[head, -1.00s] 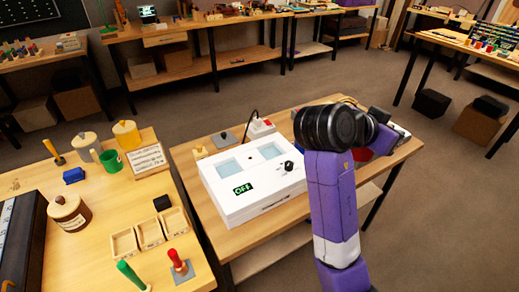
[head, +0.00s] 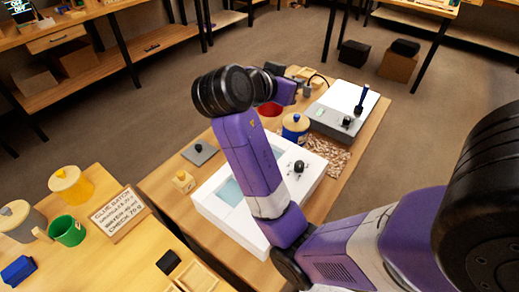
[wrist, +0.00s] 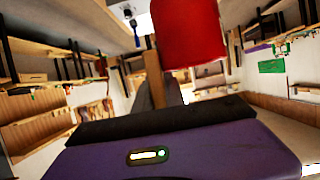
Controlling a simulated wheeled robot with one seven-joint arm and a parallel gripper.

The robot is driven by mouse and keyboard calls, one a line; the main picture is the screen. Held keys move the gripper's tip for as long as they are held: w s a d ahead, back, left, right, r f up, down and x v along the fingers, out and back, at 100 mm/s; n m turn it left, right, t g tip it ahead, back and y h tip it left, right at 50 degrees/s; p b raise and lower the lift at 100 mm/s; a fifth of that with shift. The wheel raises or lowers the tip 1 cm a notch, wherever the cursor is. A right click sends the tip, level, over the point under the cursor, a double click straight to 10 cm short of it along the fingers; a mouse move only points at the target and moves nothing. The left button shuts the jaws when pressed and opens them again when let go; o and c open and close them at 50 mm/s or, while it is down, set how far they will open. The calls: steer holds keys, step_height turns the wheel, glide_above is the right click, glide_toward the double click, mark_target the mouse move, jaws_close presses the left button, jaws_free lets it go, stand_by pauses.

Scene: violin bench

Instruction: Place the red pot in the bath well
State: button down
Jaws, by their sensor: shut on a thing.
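The red pot (head: 269,109) shows in the head view just below my wrist, partly hidden by my arm. In the wrist view the red pot (wrist: 187,32) is large at the top, close by my gripper (wrist: 160,80). My gripper is shut on the red pot; the contact itself is not clear. The white bath (head: 217,207) stands on the middle table, nearer than the pot.
A blue pot with a yellow lid (head: 295,126) stands behind the bath, near a grey device (head: 337,110). A grey plate with a black knob (head: 199,152) and a small yellow block (head: 183,181) lie left of the bath. A green cup (head: 67,231) is on the left table.

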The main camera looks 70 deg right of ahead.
step_height(320, 180, down, 20)
steer(key=shift+r, duration=0.25)
steer(key=shift+f, duration=0.15)
steer(key=c, duration=1.8)
jaws_free()
steer(key=o, duration=0.4)
steer(key=shift+r, duration=0.25)
steer(key=b+v, duration=0.1)
steer(key=v, duration=1.1)
steer(key=shift+b, duration=0.3)
steer(key=shift+f, duration=0.1)
